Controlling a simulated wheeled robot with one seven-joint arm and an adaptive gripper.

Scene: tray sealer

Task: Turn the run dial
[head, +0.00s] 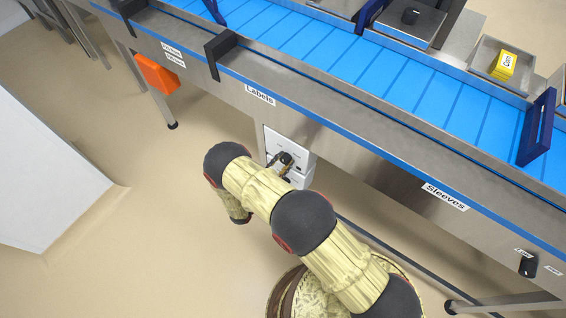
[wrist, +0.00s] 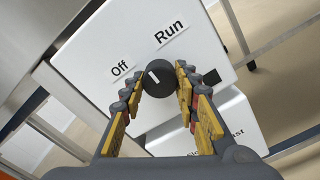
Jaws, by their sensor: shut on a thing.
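The run dial (wrist: 158,76) is a round black knob on a white box (wrist: 95,50) in the wrist view. Its white mark sits on the knob's left part, pointing up-left, roughly between the "Off" label (wrist: 120,68) and the "Run" label (wrist: 171,30). My gripper (wrist: 160,82) has its two yellow-padded fingers on either side of the dial and is shut on it. In the head view, the white box (head: 300,143) hangs under the conveyor's front edge, and my gripper (head: 283,160) is at its dial, small and partly hidden by my arm.
A second white box (wrist: 232,120) sits below, its label partly hidden by my gripper. The blue conveyor (head: 330,45) runs above. An orange box (head: 157,73) hangs to the left, and another black dial (head: 528,265) is at the right. Open floor (head: 150,230) lies left of my arm.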

